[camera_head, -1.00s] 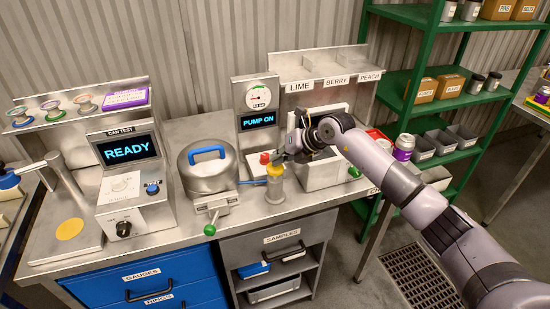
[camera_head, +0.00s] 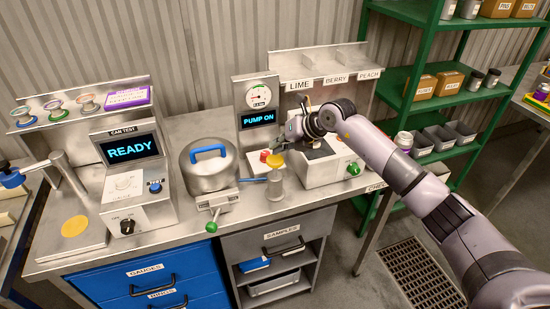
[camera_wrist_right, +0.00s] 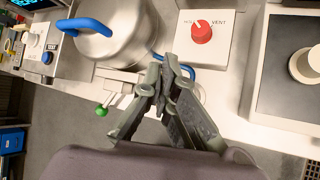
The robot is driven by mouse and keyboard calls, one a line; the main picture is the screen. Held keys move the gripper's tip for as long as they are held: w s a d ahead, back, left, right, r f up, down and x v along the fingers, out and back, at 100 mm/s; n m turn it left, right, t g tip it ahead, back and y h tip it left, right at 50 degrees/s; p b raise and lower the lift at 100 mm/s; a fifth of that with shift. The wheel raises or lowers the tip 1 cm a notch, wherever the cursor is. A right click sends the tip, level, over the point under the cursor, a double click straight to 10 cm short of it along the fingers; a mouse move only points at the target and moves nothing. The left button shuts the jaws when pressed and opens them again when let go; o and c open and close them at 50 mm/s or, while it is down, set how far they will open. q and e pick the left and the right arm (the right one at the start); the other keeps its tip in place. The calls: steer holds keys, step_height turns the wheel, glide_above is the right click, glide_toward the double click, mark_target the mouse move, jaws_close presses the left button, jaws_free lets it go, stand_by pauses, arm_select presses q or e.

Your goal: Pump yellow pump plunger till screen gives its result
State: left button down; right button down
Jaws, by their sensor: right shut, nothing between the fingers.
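The yellow pump plunger (camera_head: 275,162) stands raised above its grey pump cylinder (camera_head: 276,187), between the round steel pot and the white box. My right gripper (camera_head: 274,146) is shut and empty just above the plunger; I cannot tell whether it touches. In the right wrist view my shut fingertips (camera_wrist_right: 168,60) hide the pump, with a blue hose showing beside them. The pump's screen (camera_head: 257,119) reads PUMP ON, below a round dial gauge (camera_head: 258,94) whose value is too small to read. My left gripper is not in view.
The steel pot (camera_head: 208,167) with a blue handle stands left of the pump. A red knob (camera_wrist_right: 201,32) marked VENT is close to my fingers. The white box (camera_head: 330,165) is to the right. A tester screen (camera_head: 132,148) reads READY.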

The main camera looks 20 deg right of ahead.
mark_target(277, 158)
steer(key=shift+r+p, duration=1.6)
steer(key=shift+r, duration=0.95)
